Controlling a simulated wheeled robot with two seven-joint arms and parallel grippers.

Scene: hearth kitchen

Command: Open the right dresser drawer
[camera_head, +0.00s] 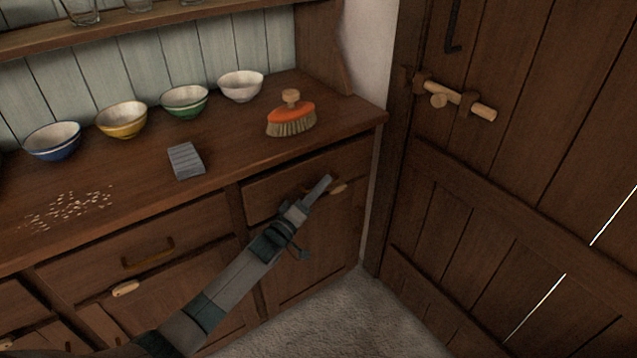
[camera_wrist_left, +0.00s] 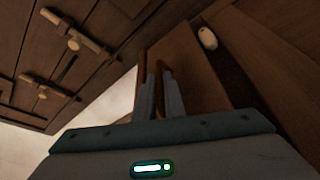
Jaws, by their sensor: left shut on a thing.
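The right dresser drawer (camera_head: 268,200) is at the right end of the dresser, under the worktop. Its front looks flush or nearly so in the head view; I cannot tell if it stands slightly out. My left gripper (camera_head: 322,188) reaches across to this front, with its fingers at the handle. In the left wrist view the drawer front (camera_wrist_left: 205,80) lies ahead, and my left gripper (camera_wrist_left: 160,92) is shut on the drawer handle (camera_wrist_left: 167,76), a brown pull mostly hidden by the fingers. My right gripper is not in view.
A left drawer (camera_head: 200,222) is beside it. On the worktop (camera_head: 230,145) are several bowls, an orange brush (camera_head: 291,115), a grey block (camera_head: 186,160) and crumbs (camera_head: 70,208). A plank door (camera_head: 500,170) stands right; floor (camera_head: 340,315) in front is clear.

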